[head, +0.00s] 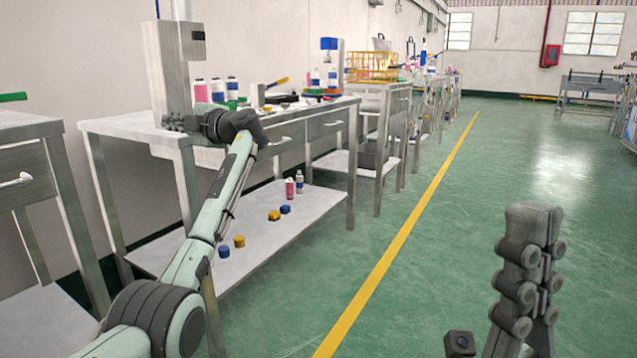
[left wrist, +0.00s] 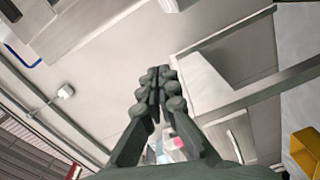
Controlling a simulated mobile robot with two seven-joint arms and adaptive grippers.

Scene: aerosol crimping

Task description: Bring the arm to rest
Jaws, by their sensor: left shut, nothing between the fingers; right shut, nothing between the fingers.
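My left arm (head: 212,215) comes in from the lower left and reaches up toward the first workbench. Its gripper (head: 172,122) is small in the head view, in front of the foot of a tall pale machine (head: 165,72); whether they touch cannot be told. In the left wrist view the left gripper (left wrist: 158,78) has its fingers together with nothing between them. My right gripper (head: 533,218) stands upright at the lower right in the head view, shut and empty, over the green floor.
The workbench (head: 110,125) carries pink and white bottles (head: 217,89) and tools. Its lower shelf (head: 285,220) holds small blue and yellow blocks and two bottles. Further benches, one with a yellow rack (head: 372,67), line the wall. The floor (head: 480,160) right of the yellow line is clear.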

